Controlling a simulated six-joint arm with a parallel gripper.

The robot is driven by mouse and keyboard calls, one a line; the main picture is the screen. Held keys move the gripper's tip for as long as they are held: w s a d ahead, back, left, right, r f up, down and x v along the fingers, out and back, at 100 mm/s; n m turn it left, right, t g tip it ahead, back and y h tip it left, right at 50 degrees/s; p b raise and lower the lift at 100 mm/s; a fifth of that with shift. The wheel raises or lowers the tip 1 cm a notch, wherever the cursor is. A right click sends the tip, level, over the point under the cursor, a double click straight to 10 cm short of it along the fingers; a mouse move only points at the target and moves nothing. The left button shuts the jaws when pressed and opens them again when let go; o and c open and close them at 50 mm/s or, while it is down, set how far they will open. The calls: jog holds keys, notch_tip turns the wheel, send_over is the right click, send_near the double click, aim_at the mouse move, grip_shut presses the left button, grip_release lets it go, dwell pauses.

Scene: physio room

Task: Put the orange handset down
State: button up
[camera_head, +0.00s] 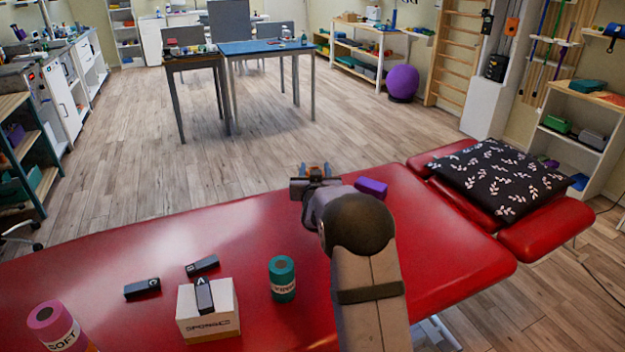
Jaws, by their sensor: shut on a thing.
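My gripper (315,172) is seen from behind, above the far edge of the red couch (240,228), and points away from me. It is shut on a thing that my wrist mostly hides. Whether the thing touches the couch cannot be told. Three dark handset-like pieces are on the couch side: one (142,288) lies flat, one (202,265) lies by the white box (208,315), and one marked A (204,296) leans on that box.
A teal roll (282,279) and a pink roll (58,328) stand on the couch. A purple block (371,187) lies just right of my gripper. A patterned pillow (497,178) is at the right end. The couch's left middle is clear.

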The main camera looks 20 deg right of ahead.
jog(key=shift+r, duration=0.1)
jog(key=w+a+r+n+t+y, duration=0.1)
jog(key=w+a+r+n+y, duration=0.2)
jog(key=a, duration=0.5)
jog(key=w+a+r+n+y, duration=0.2)
jog(key=w+a+r+y, duration=0.25)
jog(key=a, duration=0.35)
jog(key=s+a+r+n+g+y+b, duration=0.1)
jog(key=s+a+n+g+y, duration=0.2)
jog(key=a, duration=0.7)
jog(key=a+r+n+g+y, duration=0.1)
jog(key=a+n+y, duration=0.25)
jog(key=a, duration=0.55)
jog(key=s+a+r+n+g+y+b, duration=0.1)
jog(key=s+a+n+g+y, duration=0.2)
jog(key=a, duration=0.7)
jog(key=s+a+f+n+g+y+b, duration=0.1)
jog(key=s+a+f+n+g+y, duration=0.3)
jog(key=s+a, duration=0.5)
jog(key=s+a+f+n+g+y, duration=0.1)
jog(key=s+a+f+n+g, duration=0.5)
jog(key=a, duration=0.4)
notch_tip(320, 180, down, 10)
jog(key=m+b, duration=0.1)
jog(key=shift+s, duration=0.25)
jog(key=shift+f, duration=0.2)
